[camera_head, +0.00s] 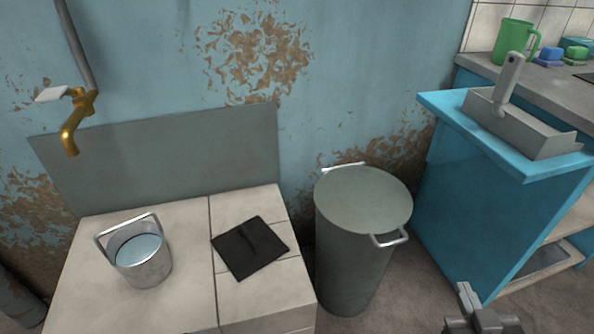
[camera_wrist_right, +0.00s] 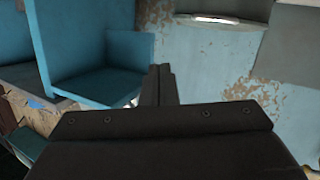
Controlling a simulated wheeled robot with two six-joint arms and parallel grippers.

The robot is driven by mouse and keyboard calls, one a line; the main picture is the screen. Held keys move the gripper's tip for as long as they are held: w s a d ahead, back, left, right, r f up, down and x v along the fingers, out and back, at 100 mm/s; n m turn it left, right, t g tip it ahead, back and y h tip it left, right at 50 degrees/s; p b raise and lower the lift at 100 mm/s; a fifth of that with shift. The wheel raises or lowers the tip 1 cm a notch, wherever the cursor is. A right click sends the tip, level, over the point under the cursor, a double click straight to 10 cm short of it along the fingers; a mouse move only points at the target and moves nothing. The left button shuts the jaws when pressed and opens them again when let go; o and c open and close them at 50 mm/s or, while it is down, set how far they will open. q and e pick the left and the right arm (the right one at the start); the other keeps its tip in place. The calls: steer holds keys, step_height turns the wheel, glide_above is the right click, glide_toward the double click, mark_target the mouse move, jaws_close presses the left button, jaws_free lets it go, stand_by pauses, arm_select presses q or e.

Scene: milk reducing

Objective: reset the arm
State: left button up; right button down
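My right gripper (camera_head: 465,290) is low at the bottom right of the head view, above the floor between the grey bin and the blue cabinet. In the right wrist view its two dark fingers (camera_wrist_right: 160,84) are together, with nothing seen between them. My left gripper is in neither view.
A lidded grey bin (camera_head: 352,262) stands left of my right gripper, and a blue cabinet (camera_head: 462,200) stands to its right. A metal bucket (camera_head: 152,270) of water and a black cloth (camera_head: 240,258) are on the tiled ledge (camera_head: 185,235), below a brass tap (camera_head: 72,130).

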arm_select(q)
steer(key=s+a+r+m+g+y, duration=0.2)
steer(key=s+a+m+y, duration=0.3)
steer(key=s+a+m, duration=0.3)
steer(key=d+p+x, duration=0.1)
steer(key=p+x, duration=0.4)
steer(key=p, duration=0.9)
arm_select(e)
steer(key=s+d+f+m+g+p, duration=0.1)
steer(key=s+f+g+p, duration=0.2)
steer(key=s+f+g, duration=0.65)
steer(key=s+d+f+g+p, duration=0.2)
steer(key=s+f+g+p, duration=0.3)
steer(key=f, duration=0.7)
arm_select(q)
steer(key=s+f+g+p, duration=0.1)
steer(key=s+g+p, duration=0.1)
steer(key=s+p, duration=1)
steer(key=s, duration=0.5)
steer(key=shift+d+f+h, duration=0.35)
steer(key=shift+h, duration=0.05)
arm_select(e)
steer(key=s+a+y, duration=0.1)
steer(key=s, duration=1.3)
steer(key=shift+s+a+r, duration=0.2)
steer(key=shift+a+r, duration=0.1)
steer(key=shift+a, duration=0.1)
